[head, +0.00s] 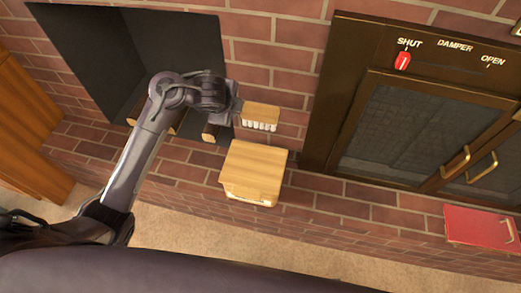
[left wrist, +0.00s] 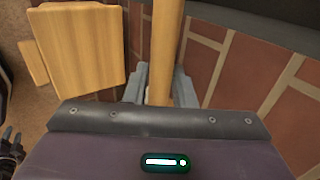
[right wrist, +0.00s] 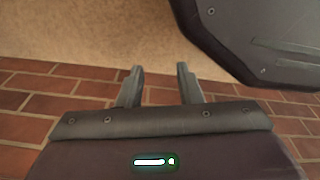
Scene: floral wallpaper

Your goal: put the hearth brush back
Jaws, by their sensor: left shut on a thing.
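The hearth brush (head: 262,110), a wooden block with white bristles pointing down, is in the head view in front of the brick wall. My left gripper (head: 236,108) is shut on it and holds it above and behind a wooden box (head: 252,170). In the left wrist view, a long wooden part of the brush (left wrist: 165,45) runs between the fingers (left wrist: 160,82), and the box (left wrist: 80,50) is at the left. My right gripper (right wrist: 158,86) is open and empty in the right wrist view, out of the head view.
A dark-framed fireplace (head: 335,110) with glass doors and a red damper slider (head: 402,61) stands at the right.

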